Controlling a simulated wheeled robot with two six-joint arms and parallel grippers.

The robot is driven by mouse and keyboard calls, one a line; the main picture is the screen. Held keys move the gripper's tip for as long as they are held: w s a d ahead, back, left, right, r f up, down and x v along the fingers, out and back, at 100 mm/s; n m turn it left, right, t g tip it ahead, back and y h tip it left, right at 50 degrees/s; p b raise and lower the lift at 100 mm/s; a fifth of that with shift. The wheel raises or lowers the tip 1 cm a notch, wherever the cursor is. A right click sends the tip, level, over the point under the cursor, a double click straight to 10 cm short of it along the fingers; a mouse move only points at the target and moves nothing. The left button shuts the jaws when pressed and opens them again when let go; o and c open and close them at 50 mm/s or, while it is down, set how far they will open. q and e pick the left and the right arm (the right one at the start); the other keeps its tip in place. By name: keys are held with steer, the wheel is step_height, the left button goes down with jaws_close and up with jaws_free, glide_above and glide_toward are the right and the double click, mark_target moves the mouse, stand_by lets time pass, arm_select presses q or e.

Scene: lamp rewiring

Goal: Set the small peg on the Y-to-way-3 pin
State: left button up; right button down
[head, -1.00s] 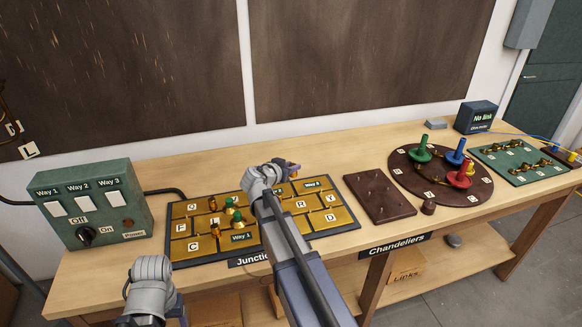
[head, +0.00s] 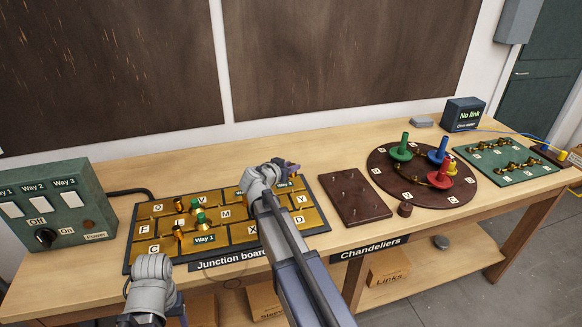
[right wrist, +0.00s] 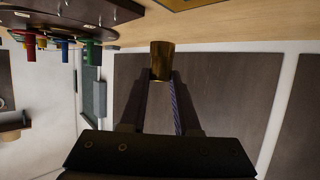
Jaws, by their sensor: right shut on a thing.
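The junction board (head: 318,220) lies on the bench, with brass plates and lettered labels. The Y plate (head: 301,202) is at its right side, below the upper right plate, whose label is partly covered by my right gripper (head: 290,166). In the right wrist view, my right gripper (right wrist: 161,82) is shut on a small brass peg (right wrist: 161,58). In the head view the peg is hidden, and I cannot make out the Y-to-way-3 pin. My left gripper (head: 140,310) is at the board's front left; its jaws do not show clearly.
Brass and green pegs (head: 198,217) stand on the board's left part. A brown pin block (head: 354,197) and a round brown board (head: 425,178) with coloured pegs lie to the right. A green switch box (head: 60,215) stands left.

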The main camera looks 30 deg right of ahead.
steer(key=shift+d+f+b, duration=0.1)
steer(key=shift+f+b, duration=0.45)
steer(key=shift+f, duration=0.2)
step_height(320, 180, down, 5)
steer(key=b, duration=0.5)
steer(key=shift+f+b, duration=0.6)
steer(key=shift+b, duration=0.05)
steer(key=c, duration=0.6)
jaws_free()
steer(key=shift+o, duration=0.2)
steer(key=p+v, duration=0.2)
steer(key=v, duration=0.4)
steer(key=shift+s+a+r+p, duration=0.2)
steer(key=shift+a+r+p, duration=0.1)
steer(key=shift+p, duration=0.1)
steer(key=shift+s+a+r, duration=0.1)
steer(key=shift+s+a, duration=0.15)
steer(key=shift+a, duration=0.25)
